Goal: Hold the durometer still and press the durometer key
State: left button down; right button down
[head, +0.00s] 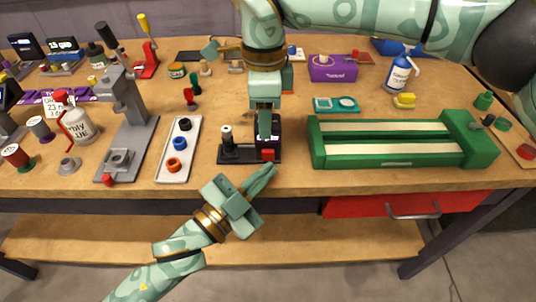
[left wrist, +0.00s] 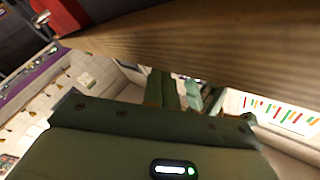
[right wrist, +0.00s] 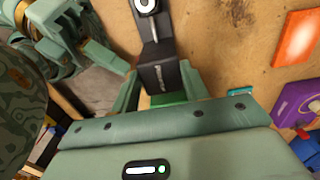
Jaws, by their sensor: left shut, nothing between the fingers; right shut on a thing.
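The durometer (head: 235,153) is a dark device with a flat base near the table's front edge. A red key (head: 267,155) sits on its front right. My right gripper (head: 266,135) comes down from above and is shut on the durometer's upright part. In the right wrist view the dark durometer (right wrist: 158,72) lies between its fingers. My left gripper (head: 269,171) is shut and empty just in front of and below the red key, apart from it as far as I can tell.
A white tray (head: 172,167) with several rings lies left of the durometer, beside a grey press stand (head: 127,140). A green slotted track (head: 385,163) stands to the right. The table's front edge (head: 300,193) runs close by my left gripper.

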pick_arm(q)
jog(key=shift+w, duration=0.15)
jog(key=shift+w, duration=0.25)
jog(key=shift+w, duration=0.6)
dwell(1.0)
jog(key=shift+s, duration=1)
jog(key=shift+s, duration=2.55)
pick_arm(e)
jog(key=c, duration=0.7)
grip_release()
